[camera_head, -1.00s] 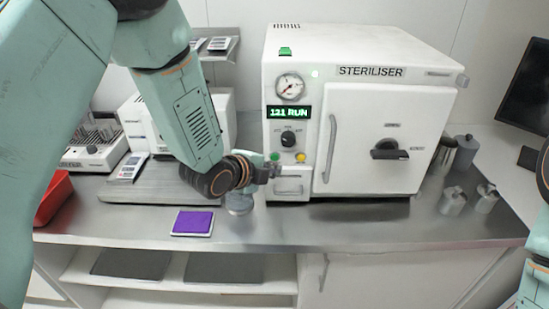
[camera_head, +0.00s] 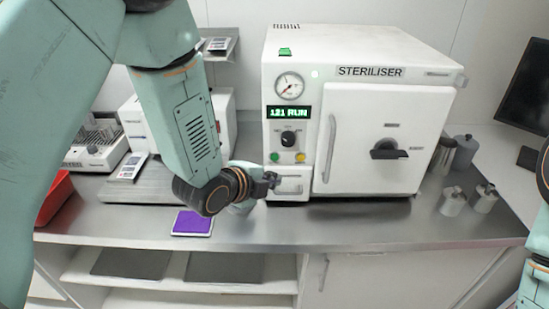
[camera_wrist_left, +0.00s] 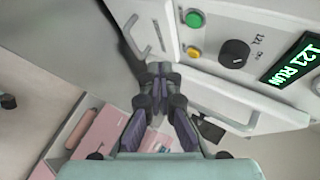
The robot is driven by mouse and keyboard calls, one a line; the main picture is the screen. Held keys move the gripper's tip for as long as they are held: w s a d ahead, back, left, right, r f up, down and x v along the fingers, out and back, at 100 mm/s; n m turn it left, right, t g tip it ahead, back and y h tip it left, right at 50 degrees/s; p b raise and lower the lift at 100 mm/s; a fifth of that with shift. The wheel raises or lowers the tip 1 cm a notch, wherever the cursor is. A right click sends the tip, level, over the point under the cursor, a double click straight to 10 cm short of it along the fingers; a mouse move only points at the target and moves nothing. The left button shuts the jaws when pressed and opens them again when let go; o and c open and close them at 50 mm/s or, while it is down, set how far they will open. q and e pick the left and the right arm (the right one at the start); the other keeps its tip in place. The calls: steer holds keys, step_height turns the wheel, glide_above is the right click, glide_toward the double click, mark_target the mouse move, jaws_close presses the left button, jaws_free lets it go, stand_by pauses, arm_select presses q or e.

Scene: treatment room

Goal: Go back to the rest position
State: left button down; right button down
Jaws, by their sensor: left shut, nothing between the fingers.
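My left gripper (camera_head: 272,181) is shut and empty in the head view, in front of the steriliser's small lower drawer. It also shows in the left wrist view (camera_wrist_left: 158,72) with its fingers together. The white steriliser (camera_head: 350,60) stands on the bench with its door closed. Its green display (camera_head: 288,112) reads "121 RUN", which also shows in the left wrist view (camera_wrist_left: 296,60). My right gripper is out of the head view; only part of the right arm shows at the right edge.
A purple pad (camera_head: 192,223) lies on the steel bench (camera_head: 330,230) below my left wrist. Metal canisters (camera_head: 453,201) stand right of the steriliser. A red bin (camera_head: 54,198) is at the left, and a dark monitor (camera_head: 526,95) at the right. The bench front is mostly clear.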

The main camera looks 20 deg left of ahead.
arm_select(q)
steer(key=s+a+f+n+g+y+b, duration=0.1)
steer(key=s+a+f+n+g+b, duration=0.2)
steer(key=s+f+n, duration=0.7)
steer(key=s+a+f+n+g+y+b, duration=0.2)
steer(key=s+f+n+g+b, duration=0.6)
steer(key=s+f, duration=1.7)
steer(key=s+a+n+b, duration=0.1)
steer(key=n+b, duration=0.1)
steer(key=b, duration=0.1)
steer(key=shift+a+f+n+y, duration=0.2)
steer(key=shift+a+n+y, duration=0.1)
